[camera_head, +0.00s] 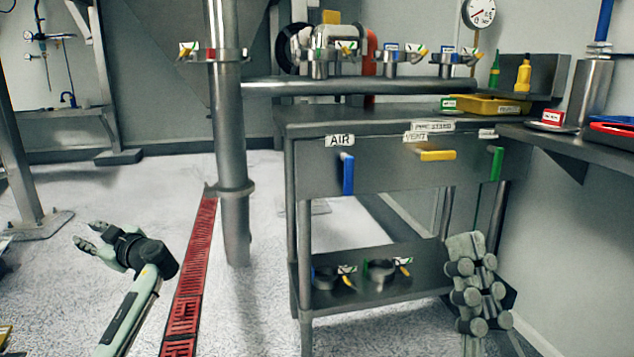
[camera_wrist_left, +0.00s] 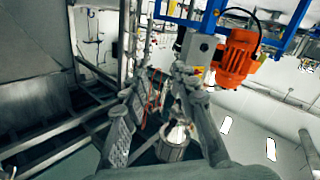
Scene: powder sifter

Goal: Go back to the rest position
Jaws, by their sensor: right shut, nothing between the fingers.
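My left gripper (camera_head: 88,236) is at the lower left of the head view. Its two fingers are spread apart with nothing between them, over the pale floor left of the red floor grating. In the left wrist view both fingers of my left gripper (camera_wrist_left: 157,95) show apart. My right gripper (camera_head: 465,243) is at the lower right of the head view, its fingers together and pointing up. It is empty and appears in front of the right end of the steel stand's lower shelf. Neither gripper visibly holds anything.
The steel stand (camera_head: 300,185) has blue, yellow and green handles. A vertical pipe (camera_head: 232,120) and the red grating (camera_head: 190,275) stand between my left arm and it. A side counter (camera_head: 570,150) runs along the right. An orange motor (camera_wrist_left: 238,60) shows in the wrist view.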

